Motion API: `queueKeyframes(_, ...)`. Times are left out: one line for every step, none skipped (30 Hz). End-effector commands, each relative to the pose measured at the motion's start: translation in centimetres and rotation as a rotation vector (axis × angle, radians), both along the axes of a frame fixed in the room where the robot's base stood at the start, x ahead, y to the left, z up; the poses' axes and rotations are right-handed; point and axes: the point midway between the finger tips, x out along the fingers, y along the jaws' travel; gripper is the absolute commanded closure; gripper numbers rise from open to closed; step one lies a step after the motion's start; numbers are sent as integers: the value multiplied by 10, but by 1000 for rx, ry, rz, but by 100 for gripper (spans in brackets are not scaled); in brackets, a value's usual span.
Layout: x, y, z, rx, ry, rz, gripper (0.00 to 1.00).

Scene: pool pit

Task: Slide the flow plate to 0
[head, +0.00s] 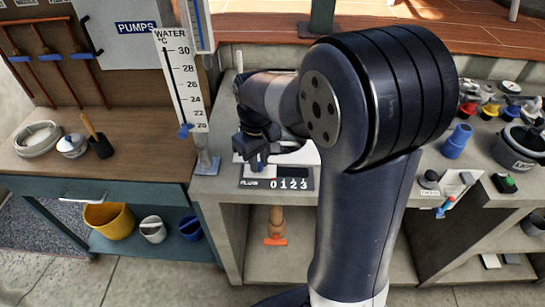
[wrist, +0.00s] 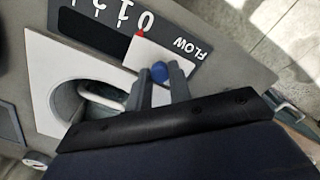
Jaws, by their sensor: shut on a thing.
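The flow scale (head: 297,184) is a dark strip marked FLOW and 0 1 2 3 on the grey counter. It also shows in the wrist view (wrist: 100,20). The flow plate (wrist: 147,52) is white, with a blue knob (wrist: 159,72) and a red pointer mark at its scale edge. The red mark stands at or very near the 0. My gripper (wrist: 160,78) is shut on the blue knob, one finger on each side. In the head view my gripper (head: 258,160) is at the left end of the scale, and my arm hides part of the counter.
A white panel with a round opening (wrist: 70,98) and a pale handle lies beside the plate. A water thermometer board (head: 182,80) stands close left of my gripper.

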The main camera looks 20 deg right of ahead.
Motion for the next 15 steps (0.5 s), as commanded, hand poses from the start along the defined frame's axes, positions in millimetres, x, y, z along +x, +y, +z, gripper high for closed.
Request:
queueKeyframes(1, 4, 1, 3, -2, 1, 100)
queueKeyframes(2, 5, 1, 3, -2, -1, 100)
queueKeyframes(2, 5, 0, 4, -3, -1, 100)
queueKeyframes(2, 5, 0, 4, -3, -2, 100)
queueKeyframes(2, 5, 0, 5, -3, -2, 100)
queueKeyframes(2, 5, 0, 5, -4, -2, 100)
queueKeyframes(2, 5, 0, 5, -4, -2, 100)
queueKeyframes(2, 5, 0, 5, -4, -2, 100)
queueKeyframes(2, 6, 0, 7, -4, -2, 100)
queueKeyframes(2, 6, 0, 7, -5, -2, 80)
queueKeyframes(2, 6, 0, 7, -4, -2, 77)
queueKeyframes(2, 6, 0, 7, -4, -1, 74)
queueKeyframes(2, 6, 0, 7, -4, -1, 72)
queueKeyframes(2, 6, 0, 5, -4, -1, 69)
queueKeyframes(2, 5, 0, 5, -4, -1, 66)
